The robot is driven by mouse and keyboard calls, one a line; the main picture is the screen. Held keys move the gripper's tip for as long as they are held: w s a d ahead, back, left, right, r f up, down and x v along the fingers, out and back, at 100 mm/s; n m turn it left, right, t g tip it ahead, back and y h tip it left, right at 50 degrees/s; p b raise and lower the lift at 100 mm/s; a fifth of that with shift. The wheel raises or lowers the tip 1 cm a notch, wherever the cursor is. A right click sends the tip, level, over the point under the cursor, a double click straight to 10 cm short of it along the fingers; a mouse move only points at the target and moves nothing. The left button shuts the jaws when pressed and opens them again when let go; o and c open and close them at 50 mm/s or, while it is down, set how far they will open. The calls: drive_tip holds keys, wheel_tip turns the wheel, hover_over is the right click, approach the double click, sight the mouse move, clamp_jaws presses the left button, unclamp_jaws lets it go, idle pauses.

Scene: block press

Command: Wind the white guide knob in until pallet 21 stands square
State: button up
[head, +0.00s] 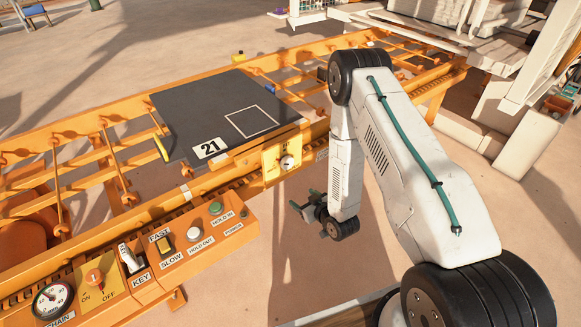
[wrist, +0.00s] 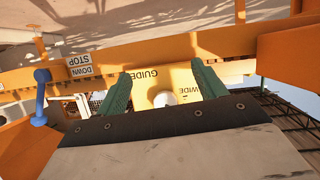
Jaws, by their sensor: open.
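Pallet 21 (head: 195,112) is a dark grey plate with a white number label and an outlined square, lying on the orange conveyor. Its front edge runs close beside an orange guide bar; I cannot tell whether it is exactly square. The white guide knob (head: 287,162) sits on a yellow plate on the conveyor's near side. My gripper (head: 304,200) is open and empty, below and slightly right of the knob, apart from it. In the wrist view, the knob (wrist: 165,98) shows between the green fingers, against the yellow plate (wrist: 150,78) marked GUIDE and WIDE.
A control panel (head: 180,245) with switches and buttons is at the front left, with a chain gauge (head: 52,301) at its end. A yellow peg (head: 161,148) stands by the pallet's left edge. A blue handle (wrist: 41,95) shows at left in the wrist view. Bare floor lies below my gripper.

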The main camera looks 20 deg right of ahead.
sight(289, 164)
wheel_tip(289, 164, up, 8)
drive_tip(key=w+t+y, duration=0.1)
drive_tip(key=w+t, duration=0.2)
drive_tip(key=t, duration=0.1)
drive_tip(key=x, duration=0.7)
drive_tip(key=shift+a, duration=0.15)
